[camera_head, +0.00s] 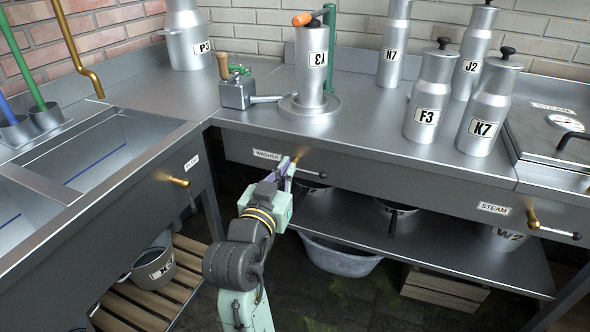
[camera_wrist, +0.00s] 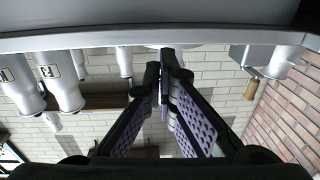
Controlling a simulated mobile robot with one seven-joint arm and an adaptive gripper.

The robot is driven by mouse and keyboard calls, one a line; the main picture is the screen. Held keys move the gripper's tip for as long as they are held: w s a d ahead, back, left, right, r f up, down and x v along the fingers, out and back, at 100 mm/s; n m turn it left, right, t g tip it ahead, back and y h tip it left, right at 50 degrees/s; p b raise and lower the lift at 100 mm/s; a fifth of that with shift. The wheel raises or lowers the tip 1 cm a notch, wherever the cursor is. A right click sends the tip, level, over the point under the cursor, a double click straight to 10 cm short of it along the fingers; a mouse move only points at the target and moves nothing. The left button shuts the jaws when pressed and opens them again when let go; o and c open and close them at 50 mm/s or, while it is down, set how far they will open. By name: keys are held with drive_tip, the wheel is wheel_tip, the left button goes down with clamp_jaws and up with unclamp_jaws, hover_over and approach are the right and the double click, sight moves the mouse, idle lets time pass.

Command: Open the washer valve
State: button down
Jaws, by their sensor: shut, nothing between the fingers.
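The washer valve (camera_head: 311,173) is on the counter's front panel, just right of the label "WASHER" (camera_head: 266,155). It has a brass body and a thin grey lever with a dark tip that points right and slightly down. My gripper (camera_head: 290,166) is at the valve's left end, close to the brass body and partly covering it; I cannot tell if they touch. In the wrist view my gripper (camera_wrist: 168,58) is shut and empty, with its fingertips together near the counter edge. The valve cannot be made out there.
A steam valve (camera_head: 535,222) is farther right on the same panel, and another brass valve (camera_head: 180,182) is on the left sink unit. A lower shelf (camera_head: 440,250) holds pots. A washer stand (camera_head: 310,100) and metal churns (camera_head: 428,95) stand on the counter.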

drive_tip(key=shift+s+d+f+m+g+h, duration=0.25)
drive_tip(key=shift+d+f+m+g+h, duration=0.2)
drive_tip(key=shift+d+f, duration=0.4)
drive_tip(key=w+d+f+p, duration=0.2)
drive_tip(key=w+d+f, duration=0.1)
drive_tip(key=w, duration=0.7)
drive_tip(key=shift+w+d+f, duration=0.15)
drive_tip(key=shift+f, duration=0.5)
